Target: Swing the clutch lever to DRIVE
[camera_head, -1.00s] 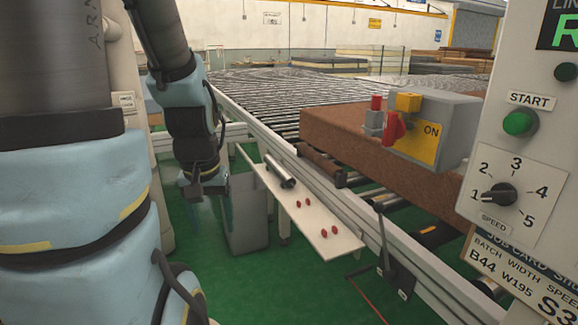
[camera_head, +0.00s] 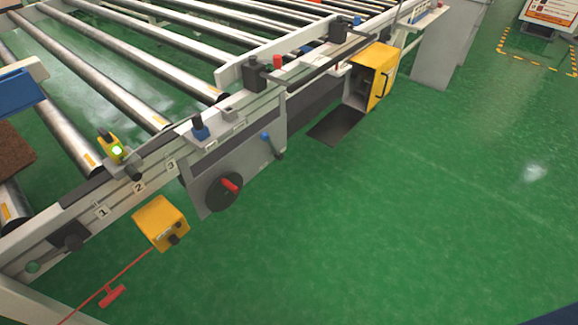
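A short lever with a blue ball knob (camera_head: 266,136) is on the grey side panel (camera_head: 207,178) of the roller conveyor. It looks like the clutch lever, but no DRIVE marking is readable, so I cannot tell its setting. Its knob is at the upper left and its dark lower end points down to the right. A black disc (camera_head: 214,194) with a red handle sits on the same panel, lower left of the lever. My gripper is not in view.
Numbers 1, 2 and 3 mark the conveyor rail (camera_head: 140,186). A yellow box (camera_head: 160,222) hangs below it, with a red pull cord and T-handle (camera_head: 112,296). A yellow-doored cabinet (camera_head: 375,77) stands beyond the panel. A sensor (camera_head: 115,148) glows green. Green floor (camera_head: 380,230) is clear at right.

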